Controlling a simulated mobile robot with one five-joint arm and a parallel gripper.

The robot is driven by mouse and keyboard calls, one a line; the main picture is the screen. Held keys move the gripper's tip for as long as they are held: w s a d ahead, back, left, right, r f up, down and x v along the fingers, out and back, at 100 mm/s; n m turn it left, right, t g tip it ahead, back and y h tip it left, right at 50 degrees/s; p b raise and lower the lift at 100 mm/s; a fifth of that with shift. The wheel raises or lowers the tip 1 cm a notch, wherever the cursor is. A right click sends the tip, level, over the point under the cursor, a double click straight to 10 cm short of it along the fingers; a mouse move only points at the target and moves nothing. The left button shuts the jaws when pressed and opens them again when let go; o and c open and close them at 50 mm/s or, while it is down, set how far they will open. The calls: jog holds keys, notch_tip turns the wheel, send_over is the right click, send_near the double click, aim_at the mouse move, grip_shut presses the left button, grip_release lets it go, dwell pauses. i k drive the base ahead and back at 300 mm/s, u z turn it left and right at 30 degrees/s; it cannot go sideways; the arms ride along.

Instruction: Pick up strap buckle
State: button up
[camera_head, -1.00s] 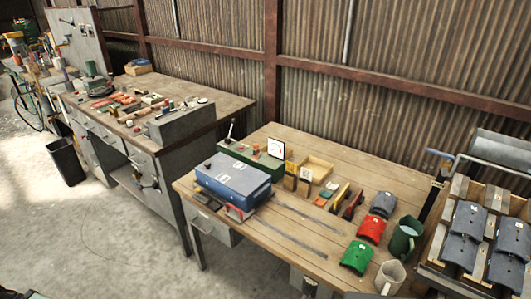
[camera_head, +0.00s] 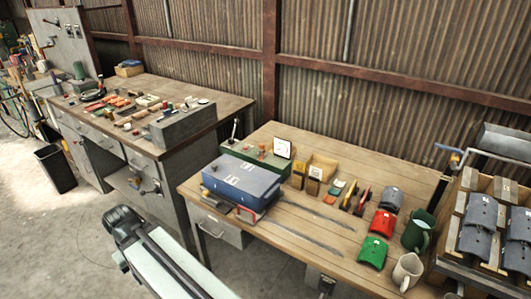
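I cannot single out a strap buckle with certainty. Curved pieces with a small fitting lie at the right of the near wooden table (camera_head: 300,222): a green one (camera_head: 373,251), a red one (camera_head: 383,223) and a grey one (camera_head: 390,200). Similar grey pieces (camera_head: 476,240) sit on a slatted rack at the far right. Two thin flat strips (camera_head: 300,241) lie along the middle of the table. Part of my pale arm with a dark end shows at the bottom left, in front of the table. I cannot make out gripper fingers.
A blue box (camera_head: 240,181) and a green box (camera_head: 255,160) stand at the table's left. A green mug (camera_head: 418,232) and a cream mug (camera_head: 407,271) stand near its right edge. A cluttered bench (camera_head: 150,120) and a dark bin (camera_head: 55,168) are farther left.

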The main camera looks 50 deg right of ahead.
aim_at(261, 145)
jog(key=z, duration=0.1)
jog(key=i, duration=1.65)
jog(key=u, duration=0.1)
